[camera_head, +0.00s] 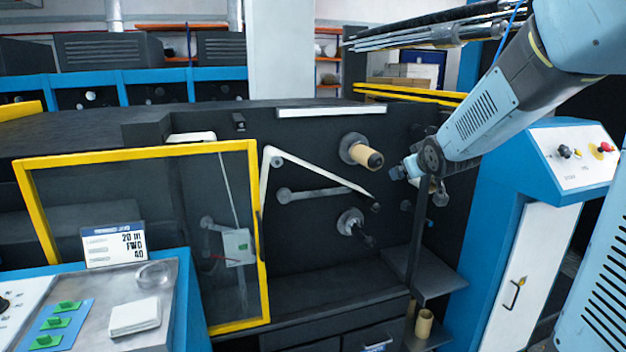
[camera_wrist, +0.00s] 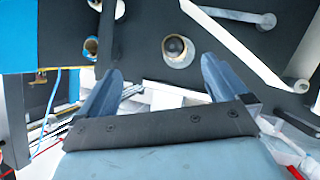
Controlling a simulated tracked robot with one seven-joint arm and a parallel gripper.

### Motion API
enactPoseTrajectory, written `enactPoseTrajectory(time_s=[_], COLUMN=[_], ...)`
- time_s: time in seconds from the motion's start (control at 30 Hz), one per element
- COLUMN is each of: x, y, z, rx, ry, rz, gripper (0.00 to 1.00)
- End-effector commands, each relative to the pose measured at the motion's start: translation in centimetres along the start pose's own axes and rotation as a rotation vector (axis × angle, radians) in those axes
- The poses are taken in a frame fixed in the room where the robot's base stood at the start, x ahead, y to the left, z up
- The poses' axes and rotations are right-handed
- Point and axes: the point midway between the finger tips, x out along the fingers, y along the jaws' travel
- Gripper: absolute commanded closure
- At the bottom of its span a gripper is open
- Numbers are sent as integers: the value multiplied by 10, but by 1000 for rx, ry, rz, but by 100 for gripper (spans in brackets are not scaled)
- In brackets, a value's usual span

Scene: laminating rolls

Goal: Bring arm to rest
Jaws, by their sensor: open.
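My arm (camera_head: 490,110) reaches in from the upper right in the head view. My gripper (camera_head: 396,172) is at its end, in front of the dark machine panel (camera_head: 330,140) and right of a tan roll core on a spindle (camera_head: 362,153). In the wrist view the two blue fingers of my gripper (camera_wrist: 158,85) stand wide apart with nothing between them. The end of a tan-rimmed roll core (camera_wrist: 178,50) shows beyond the fingertips, apart from them.
A yellow-framed clear door (camera_head: 140,152) stands at left. A second, lower spindle (camera_head: 352,222) is on the panel. A blue and white control cabinet (camera_head: 535,200) stands close on the right. A tan core (camera_head: 424,324) stands on a low shelf. Yellow rails (camera_head: 410,94) run behind the arm.

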Motion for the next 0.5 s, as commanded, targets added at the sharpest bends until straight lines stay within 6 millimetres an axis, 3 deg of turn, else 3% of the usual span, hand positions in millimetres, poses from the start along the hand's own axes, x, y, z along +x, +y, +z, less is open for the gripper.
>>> enactPoseTrajectory(time_s=[0.03,0.5], x=[-18,-165], y=[-1,-28], z=[2,64], rx=[13,206], ry=[-31,-362], rz=[7,-8], gripper=[0,0])
